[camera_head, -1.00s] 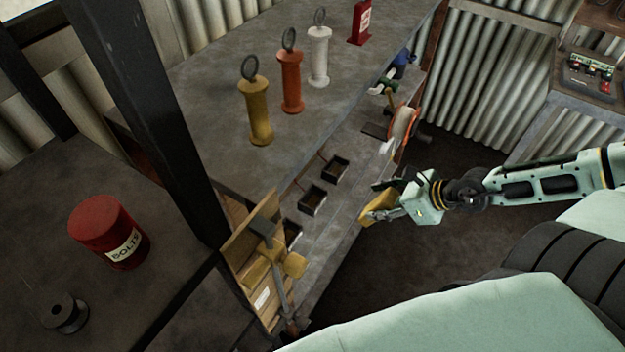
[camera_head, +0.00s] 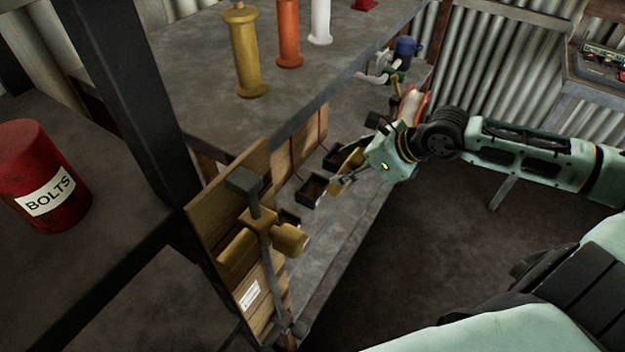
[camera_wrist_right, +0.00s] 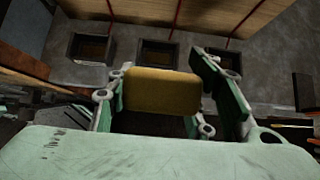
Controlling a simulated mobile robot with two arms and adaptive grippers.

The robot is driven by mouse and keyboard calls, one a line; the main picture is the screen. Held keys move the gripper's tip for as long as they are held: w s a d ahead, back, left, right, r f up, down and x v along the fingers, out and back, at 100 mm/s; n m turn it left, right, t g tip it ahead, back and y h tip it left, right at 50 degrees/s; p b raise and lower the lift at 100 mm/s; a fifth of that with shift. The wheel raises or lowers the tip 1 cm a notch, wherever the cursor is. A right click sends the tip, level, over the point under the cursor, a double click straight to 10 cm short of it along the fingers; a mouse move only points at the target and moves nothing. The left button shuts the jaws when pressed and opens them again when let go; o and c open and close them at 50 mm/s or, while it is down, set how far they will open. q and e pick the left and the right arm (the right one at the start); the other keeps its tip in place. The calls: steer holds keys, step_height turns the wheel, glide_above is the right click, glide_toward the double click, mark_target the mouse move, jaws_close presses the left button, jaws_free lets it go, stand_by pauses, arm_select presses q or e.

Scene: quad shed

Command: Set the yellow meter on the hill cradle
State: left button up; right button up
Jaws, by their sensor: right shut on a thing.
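My right gripper (camera_head: 354,171) is shut on the yellow meter (camera_head: 346,162), a small block partly covered by the fingers. In the right wrist view the meter (camera_wrist_right: 162,92) sits between the two fingers. Several dark square cradles stand in a row on the low grey bench, among them a near one (camera_head: 312,190) and a farther one partly behind the gripper. In the right wrist view they show as a left cradle (camera_wrist_right: 90,48), a middle cradle (camera_wrist_right: 158,52) and a right one behind a finger. I cannot tell which is the hill cradle. My left gripper is out of view.
Red lines run up the wooden board behind the cradles. Yellow (camera_head: 247,55), orange (camera_head: 289,35) and white (camera_head: 320,20) posts stand on the upper shelf. A yellow fitting with a grey handle (camera_head: 265,235) juts out at the bench's near end. A red bolts can (camera_head: 40,175) is left.

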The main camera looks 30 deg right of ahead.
steer(key=shift+w+a+r+b, duration=0.15)
steer(key=shift+w+a+b, duration=0.35)
steer(key=shift+w, duration=0.3)
steer(key=shift+w+a+r+p, duration=0.2)
steer(key=shift+w+a+p, duration=0.2)
steer(key=shift+w, duration=0.1)
steer(key=shift+w+a+r+p, duration=0.15)
steer(key=shift+w+a+p, duration=0.1)
steer(key=shift+w+p, duration=0.2)
steer(key=f+b, duration=0.1)
steer(key=f, duration=0.1)
steer(key=w+a+f+b, duration=0.1)
steer(key=f, duration=0.1)
steer(key=w+f+b, duration=0.1)
steer(key=f, duration=0.1)
steer(key=shift+w+a+f, duration=0.1)
steer(key=shift+a+f, duration=0.05)
steer(key=w+g+p, duration=0.1)
steer(key=p, duration=0.3)
steer(key=w+a+r+g+h+p, duration=0.1)
steer(key=p, duration=0.2)
steer(key=shift+a+r+g+p, duration=0.1)
steer(key=shift+r+g+p, duration=0.1)
steer(key=shift+g+p, duration=0.15)
steer(key=shift+c, duration=0.6)
steer(key=shift+w+a+f+g+h+p, duration=0.1)
steer(key=shift+w+f+g+h+p, duration=0.15)
steer(key=shift+f+g+h, duration=0.4)
steer(key=o, duration=1.5)
steer(key=shift+f, duration=0.1)
